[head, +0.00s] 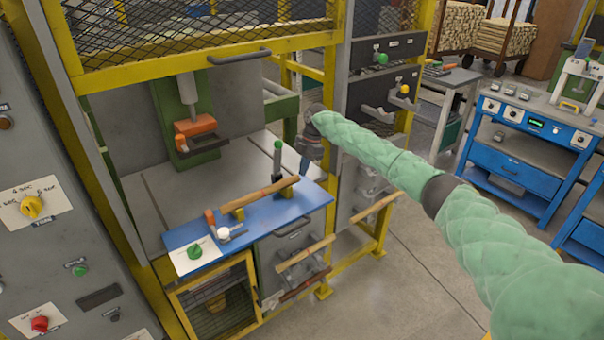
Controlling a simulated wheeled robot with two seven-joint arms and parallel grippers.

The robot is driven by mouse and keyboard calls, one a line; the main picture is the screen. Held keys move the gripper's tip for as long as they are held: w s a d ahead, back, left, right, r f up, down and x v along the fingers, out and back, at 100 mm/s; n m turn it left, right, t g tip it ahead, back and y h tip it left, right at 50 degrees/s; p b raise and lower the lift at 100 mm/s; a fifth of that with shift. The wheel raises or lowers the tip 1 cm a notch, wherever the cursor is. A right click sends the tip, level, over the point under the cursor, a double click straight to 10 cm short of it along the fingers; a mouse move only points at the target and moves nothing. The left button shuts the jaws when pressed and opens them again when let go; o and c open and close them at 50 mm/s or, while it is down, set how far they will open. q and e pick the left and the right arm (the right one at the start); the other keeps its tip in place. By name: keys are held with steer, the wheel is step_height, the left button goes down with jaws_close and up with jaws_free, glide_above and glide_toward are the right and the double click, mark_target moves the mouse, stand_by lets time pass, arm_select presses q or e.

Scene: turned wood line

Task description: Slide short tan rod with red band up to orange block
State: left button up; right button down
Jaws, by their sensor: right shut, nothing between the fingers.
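A tan rod (262,192) lies aslant over the blue bench top (252,222), resting on a small yellow support. I cannot make out a red band on it at this size. A small orange block (210,218) stands near the rod's left end, at the left part of the blue top. A larger orange block (196,126) sits on the green press behind. My right gripper (305,168) is shut and empty, pointing down just beyond the rod's right end, apart from it as far as I can see. My left gripper is out of view.
A green-handled lever (277,158) stands upright just left of my right gripper. A white ball knob (224,232) and a green knob (194,251) are on the blue top's left part. More rods (305,253) lie below the front edge. A yellow frame surrounds the press.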

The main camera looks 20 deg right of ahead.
mark_target(296, 175)
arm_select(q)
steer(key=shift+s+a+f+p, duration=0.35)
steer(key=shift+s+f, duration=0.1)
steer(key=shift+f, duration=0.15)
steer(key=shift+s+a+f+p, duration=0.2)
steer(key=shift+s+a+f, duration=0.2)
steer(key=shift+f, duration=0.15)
arm_select(e)
steer(key=shift+x, duration=1.65)
steer(key=shift+s+a+f, duration=0.1)
steer(key=shift+s+a, duration=0.1)
steer(key=shift+a, duration=0.35)
steer(key=shift+s+a, duration=0.25)
steer(key=shift+a, duration=0.3)
steer(key=shift+s+a, duration=0.1)
steer(key=shift+a, duration=0.25)
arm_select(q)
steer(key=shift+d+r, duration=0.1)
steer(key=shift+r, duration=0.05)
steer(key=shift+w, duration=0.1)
